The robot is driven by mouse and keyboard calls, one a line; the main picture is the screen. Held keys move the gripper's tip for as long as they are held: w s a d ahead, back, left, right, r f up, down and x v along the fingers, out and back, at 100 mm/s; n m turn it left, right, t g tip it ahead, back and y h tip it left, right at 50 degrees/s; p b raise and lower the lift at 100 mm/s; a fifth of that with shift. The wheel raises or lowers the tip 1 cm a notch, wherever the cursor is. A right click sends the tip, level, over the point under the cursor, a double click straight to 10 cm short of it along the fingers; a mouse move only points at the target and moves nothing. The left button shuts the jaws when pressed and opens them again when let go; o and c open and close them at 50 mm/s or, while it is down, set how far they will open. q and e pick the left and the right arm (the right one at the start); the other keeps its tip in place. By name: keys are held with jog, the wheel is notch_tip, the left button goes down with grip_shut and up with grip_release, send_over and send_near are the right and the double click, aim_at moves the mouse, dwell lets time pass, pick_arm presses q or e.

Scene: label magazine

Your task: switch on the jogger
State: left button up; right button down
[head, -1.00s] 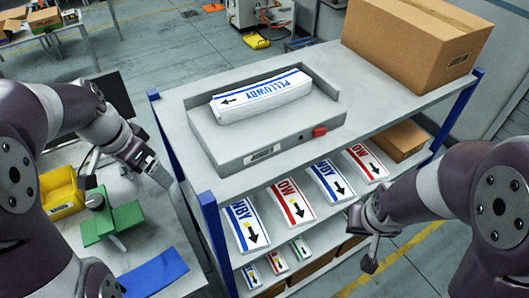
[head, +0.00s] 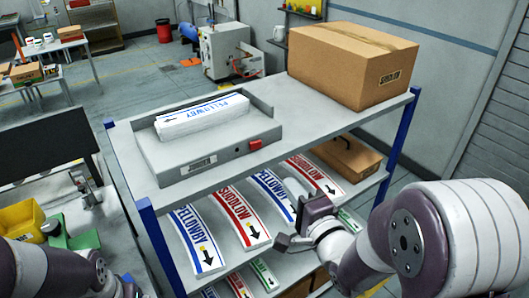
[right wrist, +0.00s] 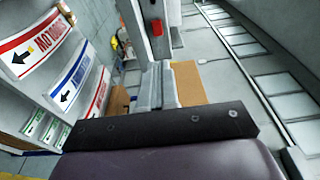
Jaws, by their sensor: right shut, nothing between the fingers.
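The jogger is a pale grey tray-like unit (head: 203,150) on the top shelf, with a red switch (head: 255,145) on the right of its front face. A stack of white and blue labels (head: 203,117) lies in it. My right gripper (head: 300,222) is shut and empty, to the right of and below the switch in the head view, apart from it and in front of the label shelf. My left arm is at the lower left, and its fingertips cannot be made out.
A large cardboard box (head: 350,66) stands at the right of the top shelf. Blue posts (head: 398,145) frame the rack. Label stacks (head: 237,219) and a smaller brown box (head: 345,158) sit on the shelf below. A yellow bin (head: 20,222) is at the left. Space above the jogger is clear.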

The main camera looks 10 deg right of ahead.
aim_at(259, 145)
jog(key=w+p, duration=0.2)
jog(key=w, duration=0.2)
jog(key=w+a+p, duration=0.1)
jog(key=w, duration=0.3)
jog(key=w+a+p, duration=0.1)
jog(key=w+p, duration=0.1)
jog(key=w, duration=0.3)
jog(key=shift+w+a+r+p, duration=0.1)
jog(key=shift+a+p, duration=0.1)
jog(key=shift+p, duration=0.1)
jog(key=shift+w+a, duration=0.1)
jog(key=shift+w, duration=0.45)
jog(key=shift+s, duration=0.1)
